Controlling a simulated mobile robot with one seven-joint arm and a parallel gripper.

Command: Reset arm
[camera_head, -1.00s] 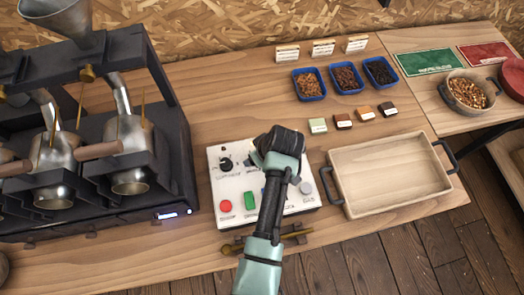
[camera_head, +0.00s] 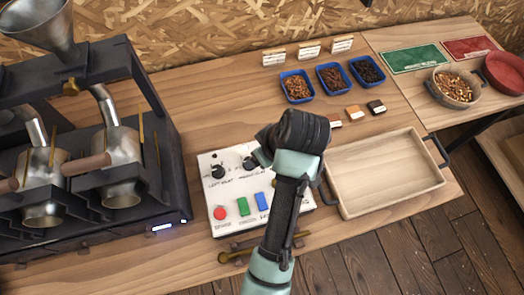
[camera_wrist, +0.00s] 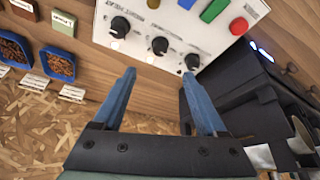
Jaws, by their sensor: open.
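My gripper (camera_wrist: 158,103) is open and empty in the wrist view, its two blue fingers apart. The white control panel (camera_wrist: 180,38) lies beyond the fingertips, with several black knobs and coloured buttons. In the head view my arm reaches over the right part of the control panel (camera_head: 212,190) and hides some of its controls. Two knobs and the red, green and blue buttons show left of my arm. The fingers are hidden in the head view behind my wrist.
A dark roaster machine (camera_head: 160,150) stands at the left. An empty wooden tray (camera_head: 385,172) sits right of my arm. Blue bean trays (camera_head: 332,78) and small coloured blocks (camera_head: 354,112) stand behind it. A bowl of beans (camera_head: 456,86) is at the far right.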

